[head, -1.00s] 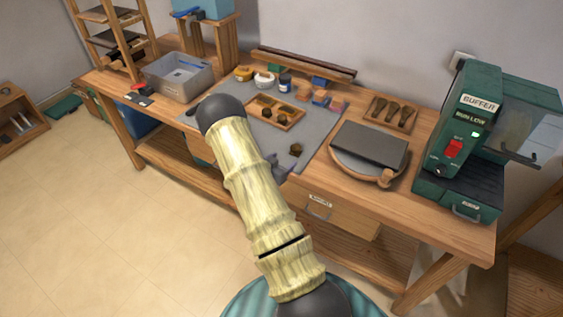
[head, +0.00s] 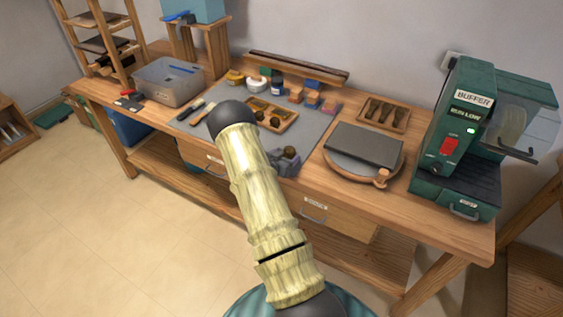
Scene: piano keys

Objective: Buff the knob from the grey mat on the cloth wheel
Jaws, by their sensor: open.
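The grey mat (head: 314,129) lies in the middle of the bench. My gripper (head: 289,155) is low over its front right part, jaws open. It covers the spot where a dark bronze knob stood, so I cannot clearly tell the knob from the dark fingers or whether they touch it. The green buffer (head: 459,120) stands at the bench's right end, with a red switch and a lit green lamp. The pale cloth wheel (head: 513,128) shows behind its clear shield. Other dark knobs (head: 274,121) sit in a wooden tray (head: 290,120) on the mat.
A round board with a dark slab (head: 363,145) lies between mat and buffer. Behind it is a tray of dark tools (head: 383,113). Small jars and blocks (head: 295,94) line the mat's back. A grey bin (head: 169,82) stands left.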

